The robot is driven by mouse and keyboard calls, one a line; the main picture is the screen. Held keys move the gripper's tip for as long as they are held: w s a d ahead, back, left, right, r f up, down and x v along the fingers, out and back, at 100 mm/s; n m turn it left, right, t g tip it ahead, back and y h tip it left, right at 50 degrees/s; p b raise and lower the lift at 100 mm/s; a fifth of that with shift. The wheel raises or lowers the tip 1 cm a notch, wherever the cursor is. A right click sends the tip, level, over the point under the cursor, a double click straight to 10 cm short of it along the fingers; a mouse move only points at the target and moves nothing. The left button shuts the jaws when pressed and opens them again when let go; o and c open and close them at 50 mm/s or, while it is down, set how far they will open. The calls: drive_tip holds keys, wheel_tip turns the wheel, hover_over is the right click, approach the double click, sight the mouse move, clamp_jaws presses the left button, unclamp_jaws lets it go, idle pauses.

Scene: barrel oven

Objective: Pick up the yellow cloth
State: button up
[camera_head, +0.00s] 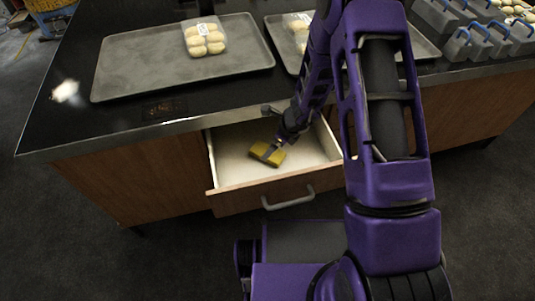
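The yellow cloth (262,152) is a small folded piece inside the open drawer (228,166), near the middle of its pale floor. My purple arm reaches down over the counter edge into the drawer. My gripper (274,148) is at the right side of the cloth, with its fingers touching or just above it. The fingers are small and dark here, and I cannot tell whether they are closed on the cloth. I also cannot tell whether the cloth rests on the drawer floor or is lifted a little.
The dark counter (70,125) overhangs the drawer. A grey tray (135,70) holds a pack of buns (204,38); another tray (275,35) stands to its right. Grey tins with blue handles (480,42) stand at the right. The drawer front has a metal handle (288,201).

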drive_tip(key=x, duration=0.4)
drive_tip(key=shift+w+f, duration=0.2)
drive_tip(key=shift+c, duration=0.3)
drive_tip(key=c, duration=1.3)
wheel_tip(320, 180, up, 10)
drive_tip(key=p, duration=0.3)
